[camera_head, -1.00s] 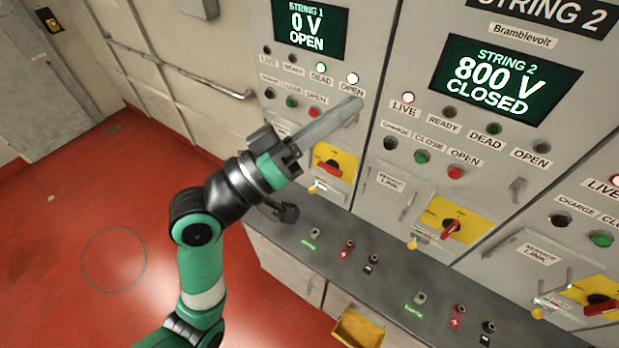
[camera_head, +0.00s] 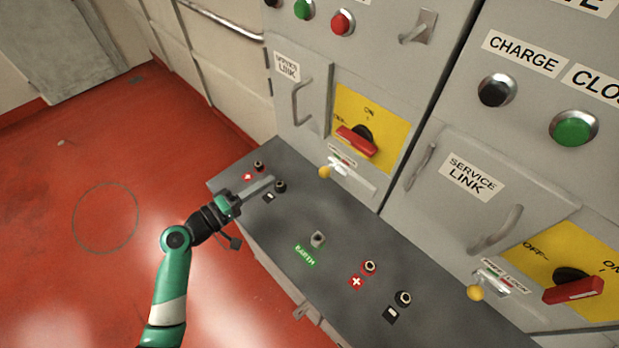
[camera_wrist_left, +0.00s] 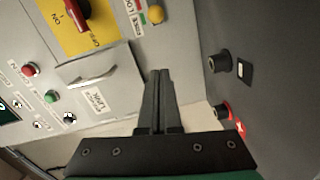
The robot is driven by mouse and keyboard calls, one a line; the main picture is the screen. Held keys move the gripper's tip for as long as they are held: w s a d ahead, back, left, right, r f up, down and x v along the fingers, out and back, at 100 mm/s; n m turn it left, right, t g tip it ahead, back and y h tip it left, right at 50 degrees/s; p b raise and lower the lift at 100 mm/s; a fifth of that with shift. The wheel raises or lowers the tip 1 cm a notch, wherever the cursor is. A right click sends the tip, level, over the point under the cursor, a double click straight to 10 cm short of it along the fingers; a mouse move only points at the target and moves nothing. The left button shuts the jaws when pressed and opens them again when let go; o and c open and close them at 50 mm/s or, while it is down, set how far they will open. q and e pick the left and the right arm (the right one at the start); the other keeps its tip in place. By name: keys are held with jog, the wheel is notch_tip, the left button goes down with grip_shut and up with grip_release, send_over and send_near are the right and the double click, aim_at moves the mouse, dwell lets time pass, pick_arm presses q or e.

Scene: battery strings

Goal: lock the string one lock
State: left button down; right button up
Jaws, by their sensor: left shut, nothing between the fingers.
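The leftmost cabinet's yellow switch plate (camera_head: 393,117) carries a red handle (camera_head: 356,141). Below it is the lock (camera_head: 338,164), a small pale part on a labelled strip with a yellow knob (camera_head: 325,172). The lock strip (camera_wrist_left: 137,19) and knob (camera_wrist_left: 156,14) also show at the top of the wrist view; the lock's position is too small to tell. My left gripper (camera_head: 271,181) is shut and empty over the grey bench, left of and below the lock and apart from it. Its fingertips (camera_wrist_left: 159,74) point towards the cabinet in the wrist view. My right gripper is not in view.
A service link door handle (camera_head: 300,102) sticks out left of the plate. Terminals (camera_head: 280,186) stand on the bench (camera_head: 340,275) near my gripper, with an earth post (camera_head: 318,239) to the right. Open red floor (camera_head: 70,260) lies left.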

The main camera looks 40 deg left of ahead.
aim_at(327, 170)
pick_arm(q)
jog(key=shift+r, duration=0.15)
jog(key=shift+w, duration=0.2)
jog(key=w, duration=0.3)
jog(key=w+b, duration=0.1)
jog(key=w, duration=0.5)
jog(key=shift+d+f, duration=0.25)
jog(key=shift+f, duration=0.05)
jog(key=d, duration=0.1)
jog(key=w+d, duration=0.1)
jog(key=d, duration=0.1)
jog(key=shift+w+f, duration=0.2)
jog(key=shift+f, duration=0.05)
jog(key=shift+w+d, duration=0.1)
jog(key=shift+d, duration=0.3)
